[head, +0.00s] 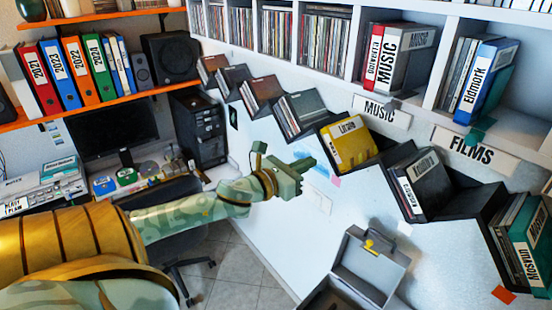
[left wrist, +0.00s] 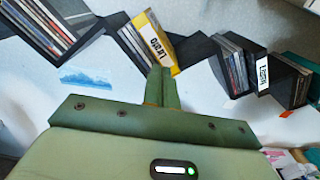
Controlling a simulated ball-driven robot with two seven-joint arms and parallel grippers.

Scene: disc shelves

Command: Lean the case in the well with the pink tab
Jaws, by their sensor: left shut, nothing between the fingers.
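A yellow case (head: 352,152) with a white label sits tilted in one of the slanted dark wells on the white front. It also shows in the left wrist view (left wrist: 151,42), just beyond my fingertips. A small pink tab (head: 335,181) is on the white front below this well. My left gripper (head: 306,164) is shut and empty, in front of the white front to the left of the yellow case. Its fingers also show in the left wrist view (left wrist: 162,88), overlapping the case's lower edge. I cannot tell whether they touch it. My right gripper is not in view.
A white-labelled case (head: 427,185) leans in the well to the right. Disc-filled wells (head: 303,112) lie to the left. An orange tab (head: 504,294) is at lower right. A grey open box (head: 368,262) stands below. Shelves with a MUSIC sign (head: 381,111) are above.

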